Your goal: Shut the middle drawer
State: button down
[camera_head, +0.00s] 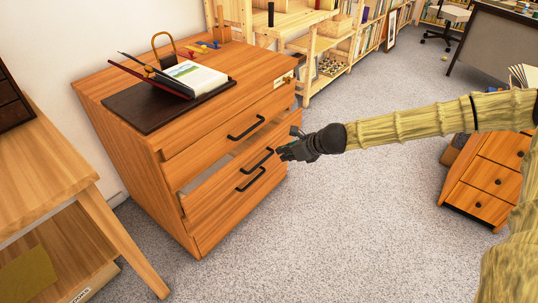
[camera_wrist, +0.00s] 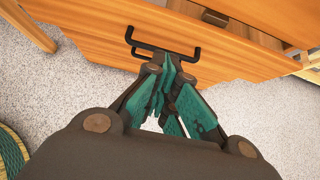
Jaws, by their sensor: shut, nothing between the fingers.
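The wooden chest of drawers (camera_head: 125,155) stands left of centre in the head view. Its middle drawer (camera_head: 215,193) is partly open, with a pale gap showing above its front. In the wrist view, my fingers (camera_wrist: 172,72) are together just below the black handles (camera_wrist: 163,49). I cannot tell whether they touch anything.
A dark board (camera_head: 150,108) with an open book (camera_head: 193,77) lies on the chest top. A wooden table (camera_head: 50,170) stands at left, a small drawer unit (camera_head: 485,180) at right. Shelves (camera_head: 300,22) stand behind. The carpet (camera_head: 340,230) in front is clear.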

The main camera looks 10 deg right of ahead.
aim_at(249, 147)
jog(key=shift+w+a+r+b+x, duration=0.25)
jog(key=shift+b+x, duration=0.4)
jog(key=shift+x, duration=1.45)
jog(key=shift+w+a+r+b+x, duration=0.15)
jog(key=shift+r+b+x, duration=0.35)
jog(key=shift+x, duration=1.65)
jog(key=shift+w+a+r+b+x, duration=0.2)
jog(key=shift+b+x, duration=0.55)
jog(key=shift+x, duration=1.35)
jog(key=shift+d, duration=0.1)
jog(key=w+a, duration=0.1)
jog(key=w, duration=0.1)
jog(key=w+a+p, duration=0.1)
jog(key=w+a, duration=0.1)
jog(key=shift+w+a+r, duration=0.1)
jog(key=shift+w+a, duration=0.05)
jog(key=shift+a+r, duration=0.1)
